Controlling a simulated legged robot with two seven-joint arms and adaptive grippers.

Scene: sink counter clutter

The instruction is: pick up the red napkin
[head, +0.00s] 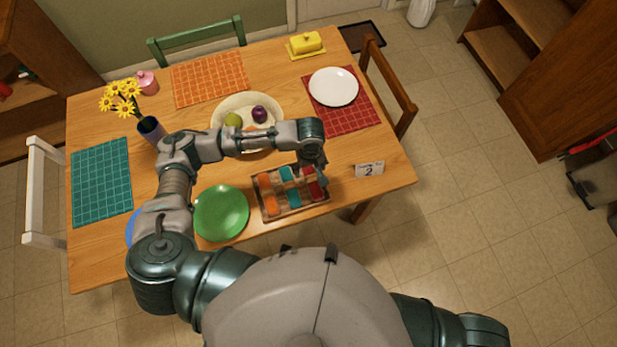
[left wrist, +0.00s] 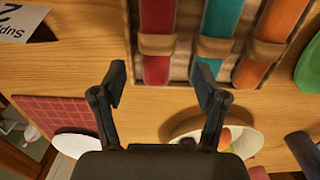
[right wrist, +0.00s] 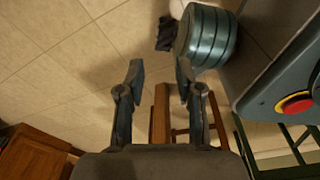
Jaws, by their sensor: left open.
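The red napkin (head: 316,191) lies rolled, with a tan band around its middle, at the right end of a wooden tray (head: 294,212). In the left wrist view the red napkin (left wrist: 158,30) lies ahead of the fingertips, between their lines. My left gripper (head: 319,176) is over the tray's right end, pointing down, and hides part of the napkin. In its wrist view the left gripper (left wrist: 161,85) is open with nothing between its fingers. My right gripper (right wrist: 159,72) is open and empty, with floor beyond it, away from the tray.
A teal napkin (left wrist: 221,17) and an orange napkin (left wrist: 281,19) lie beside the red one. A green plate (head: 221,213) is left of the tray, and a number card (head: 369,170) stands to its right. A bowl with fruit (head: 222,105) is behind my left forearm.

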